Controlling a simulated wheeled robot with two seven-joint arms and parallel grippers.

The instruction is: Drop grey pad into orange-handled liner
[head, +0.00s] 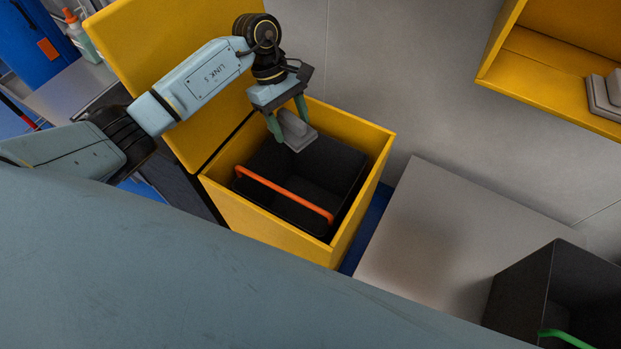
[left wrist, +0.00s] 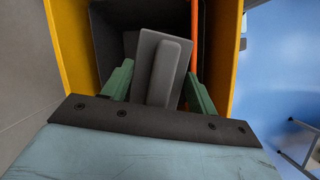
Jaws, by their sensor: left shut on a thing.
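The grey pad (head: 297,134) is held by my left gripper (head: 288,122), above the back part of the open black liner. In the left wrist view the pad (left wrist: 160,62) sits tilted between the two green fingers, with the liner behind it. The black liner (head: 345,165) has an orange handle (head: 285,194) across its near side and stands inside a yellow box (head: 230,205). The liner's floor is partly hidden by the pad and gripper. My right gripper is not in view.
The yellow lid (head: 165,60) stands open behind the box at left. A black tub (head: 540,280) with a green handle (head: 565,338) is at lower right, beside a bare grey surface (head: 440,235). A yellow shelf (head: 550,65) holds another grey pad (head: 603,98) at upper right.

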